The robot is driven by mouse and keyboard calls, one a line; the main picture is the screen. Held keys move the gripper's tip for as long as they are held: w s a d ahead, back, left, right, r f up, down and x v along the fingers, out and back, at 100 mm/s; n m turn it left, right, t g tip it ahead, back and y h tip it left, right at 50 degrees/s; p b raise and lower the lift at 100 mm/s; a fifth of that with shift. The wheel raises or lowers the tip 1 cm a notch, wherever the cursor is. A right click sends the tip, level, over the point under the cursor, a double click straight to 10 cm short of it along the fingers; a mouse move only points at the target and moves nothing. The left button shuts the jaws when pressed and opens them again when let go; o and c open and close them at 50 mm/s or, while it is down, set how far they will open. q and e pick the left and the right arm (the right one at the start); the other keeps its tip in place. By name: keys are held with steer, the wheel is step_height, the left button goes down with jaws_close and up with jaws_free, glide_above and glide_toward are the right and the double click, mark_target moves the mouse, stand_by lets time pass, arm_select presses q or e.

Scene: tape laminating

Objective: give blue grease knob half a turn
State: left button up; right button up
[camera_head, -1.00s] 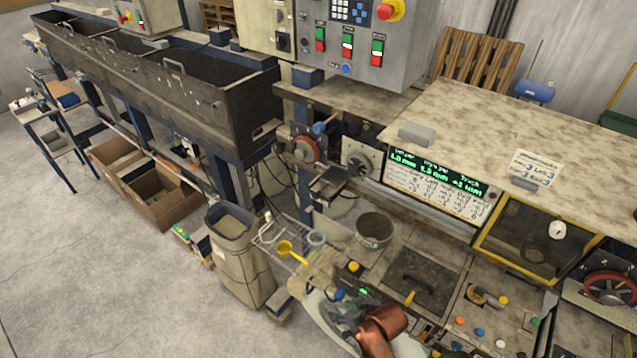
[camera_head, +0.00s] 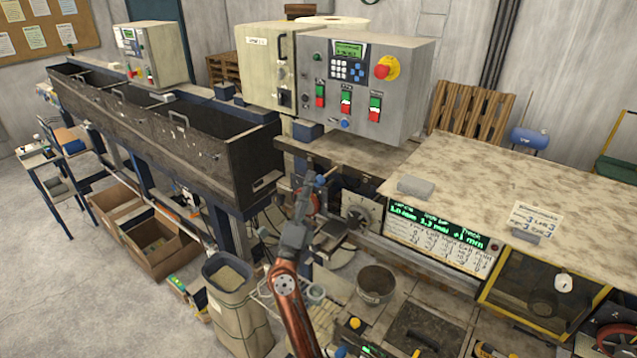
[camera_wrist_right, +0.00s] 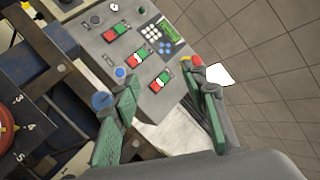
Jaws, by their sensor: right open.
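The blue grease knob (camera_head: 320,180) sits above the red wheel (camera_head: 307,202) on the machine front, partly hidden by my right gripper in the head view. In the right wrist view the blue knob (camera_wrist_right: 102,100) lies beside the left-hand finger, outside the gap between the fingers. My right gripper (camera_head: 305,184) is raised in front of the knob. Its two green-padded fingers (camera_wrist_right: 160,72) are wide apart with nothing between them. I cannot tell whether a finger touches the knob. My left gripper is not in view.
The control box (camera_head: 365,85) with red and green switches hangs above and behind the knob. A grey dial (camera_head: 361,214) is just right of the wheel. A metal pot (camera_head: 376,284) stands lower right, a sack-lined bin (camera_head: 236,312) lower left. Dark troughs (camera_head: 235,150) run left.

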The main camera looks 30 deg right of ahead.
mark_target(315, 183)
steer(key=w+f+m+g+y, duration=0.4)
steer(key=f+m+g, duration=0.1)
steer(key=m+g, duration=0.45)
steer(key=shift+n, duration=0.35)
steer(key=p+x, duration=0.2)
steer(key=x, duration=0.5)
steer(key=shift+s+d+r+p, duration=0.1)
steer(key=shift+d+p, duration=0.1)
steer(key=shift+p, duration=0.2)
jaws_close()
